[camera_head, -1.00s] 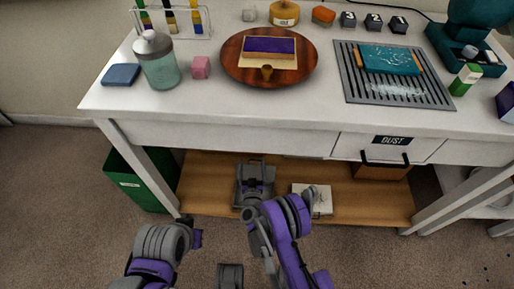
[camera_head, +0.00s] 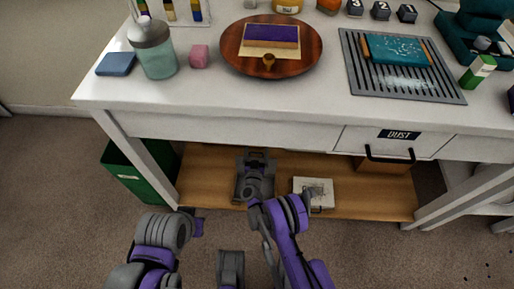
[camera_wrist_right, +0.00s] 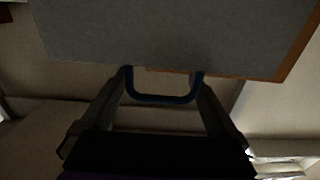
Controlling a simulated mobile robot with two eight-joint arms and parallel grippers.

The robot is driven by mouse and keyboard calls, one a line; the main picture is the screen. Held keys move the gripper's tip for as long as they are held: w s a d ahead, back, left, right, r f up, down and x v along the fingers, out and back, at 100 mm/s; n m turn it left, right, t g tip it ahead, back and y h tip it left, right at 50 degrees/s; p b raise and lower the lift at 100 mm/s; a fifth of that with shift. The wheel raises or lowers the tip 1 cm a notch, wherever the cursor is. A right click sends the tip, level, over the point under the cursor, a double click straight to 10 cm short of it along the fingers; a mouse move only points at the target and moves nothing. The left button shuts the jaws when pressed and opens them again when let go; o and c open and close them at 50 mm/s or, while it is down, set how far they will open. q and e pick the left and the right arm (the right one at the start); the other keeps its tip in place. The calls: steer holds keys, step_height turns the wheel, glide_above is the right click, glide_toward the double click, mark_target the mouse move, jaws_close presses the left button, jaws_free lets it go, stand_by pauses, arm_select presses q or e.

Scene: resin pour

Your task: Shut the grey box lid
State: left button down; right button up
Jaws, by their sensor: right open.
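The grey box (camera_head: 240,190) sits on the wooden lower shelf under the bench in the head view, largely hidden by my right arm. In the right wrist view a flat grey panel (camera_wrist_right: 170,35), apparently its lid, fills the upper middle. A dark blue U-shaped handle (camera_wrist_right: 163,99) hangs from the panel's near edge. My right gripper (camera_wrist_right: 163,76) is open, with a finger on either side of the handle; I cannot tell whether they touch it. The lid's angle is unclear. My left arm is at the lower left of the head view; its gripper is not visible.
A white box (camera_head: 314,188) stands on the shelf right of the grey box. A green bin (camera_head: 135,180) is at the left leg. The bench top (camera_head: 220,108) overhangs the shelf, with a drawer (camera_head: 385,143) labelled DUST at right.

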steer(key=shift+w, duration=0.4)
jaws_close()
